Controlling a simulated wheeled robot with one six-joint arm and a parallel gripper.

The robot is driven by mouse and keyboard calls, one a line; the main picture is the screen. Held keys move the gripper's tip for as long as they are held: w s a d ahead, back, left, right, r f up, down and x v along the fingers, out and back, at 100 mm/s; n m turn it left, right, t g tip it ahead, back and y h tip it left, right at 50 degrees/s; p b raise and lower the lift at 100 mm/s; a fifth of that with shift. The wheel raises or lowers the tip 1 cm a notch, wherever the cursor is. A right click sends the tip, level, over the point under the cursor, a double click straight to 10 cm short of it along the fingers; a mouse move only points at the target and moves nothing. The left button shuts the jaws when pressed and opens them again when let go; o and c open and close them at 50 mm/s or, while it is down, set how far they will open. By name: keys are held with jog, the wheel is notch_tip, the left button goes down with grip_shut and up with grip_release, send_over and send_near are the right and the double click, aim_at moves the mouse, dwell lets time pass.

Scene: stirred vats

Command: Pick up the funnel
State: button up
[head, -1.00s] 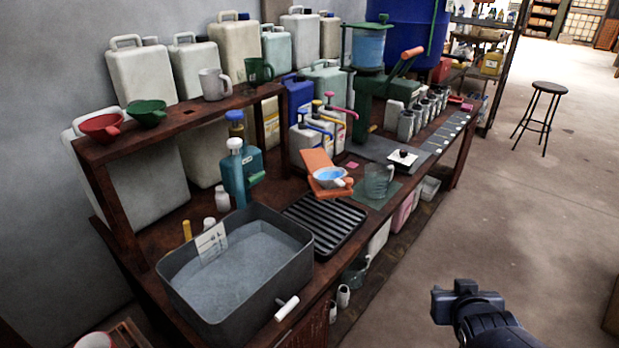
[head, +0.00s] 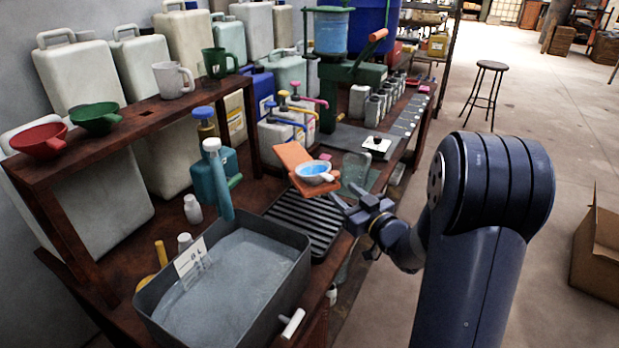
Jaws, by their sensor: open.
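Two funnel-like pieces lie on the raised wooden shelf at the left: a red funnel (head: 39,141) and a green funnel (head: 96,118) beside it. A small white dish (head: 315,172) with blue inside rests on a tilted orange stand (head: 293,157); I cannot tell whether it is a funnel. My gripper (head: 344,194) is open and empty, over the bench's front edge. It is just right of and below the white dish, apart from the red and green funnels. My arm hides part of the bench front.
A grey basin (head: 150,297) of greyish contents and a black ribbed rack (head: 305,225) stand on the bench. A clear jug (head: 356,168) is close behind my gripper. White and green mugs stand on the shelf. The floor at right is clear up to a cardboard box (head: 598,250).

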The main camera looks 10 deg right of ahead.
aim_at(332, 180)
jog(key=x, duration=0.5)
jog(key=p+x, duration=0.1)
jog(key=x, duration=0.1)
jog(key=shift+w+r, duration=0.15)
jog(key=shift+r, duration=0.15)
jog(key=shift+c, duration=0.4)
grip_shut()
